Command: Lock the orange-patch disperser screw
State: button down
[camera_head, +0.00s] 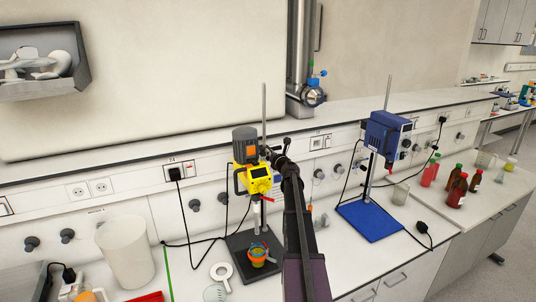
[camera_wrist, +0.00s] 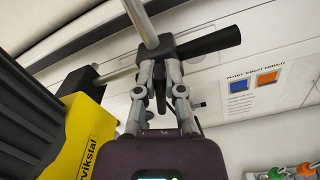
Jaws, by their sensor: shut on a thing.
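The yellow disperser (camera_head: 254,180) with a grey motor housing stands on a black base plate, against an upright metal rod. Its yellow body (camera_wrist: 82,138) fills the left of the wrist view. A black clamp block (camera_wrist: 163,48) joins its side bar to the metal rod, with a dark cylindrical piece sticking out right. My gripper (camera_wrist: 160,75) is just below the clamp, shut on a dark slender screw (camera_wrist: 160,92) that is mostly hidden between the fingers. In the head view, my gripper (camera_head: 277,160) is right of the disperser.
A colourful cup (camera_head: 259,254) is under the disperser's shaft. A blue stirrer (camera_head: 384,140) on a blue base stands to the right. A white bucket (camera_head: 126,252) is at left, and brown bottles (camera_head: 457,190) are at far right. A wall label (camera_wrist: 254,84) has blue and orange squares.

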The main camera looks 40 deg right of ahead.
jog(key=m, duration=0.3)
jog(key=shift+d+f+m, duration=0.1)
jog(key=shift+d+m, duration=0.05)
jog(key=shift+m, duration=0.25)
jog(key=m, duration=0.3)
jog(key=shift+d+f+m, duration=0.1)
jog(key=shift+f+m, duration=0.05)
jog(key=shift+m, duration=0.15)
jog(key=m, duration=0.4)
jog(key=m+b, duration=0.1)
jog(key=m, duration=0.1)
jog(key=shift+d+f+m, duration=0.1)
jog(key=shift+f+m, duration=0.2)
jog(key=shift+f, duration=0.05)
jog(key=c, duration=0.8)
grip_release()
jog(key=shift+o, duration=0.4)
jog(key=shift+w, duration=0.15)
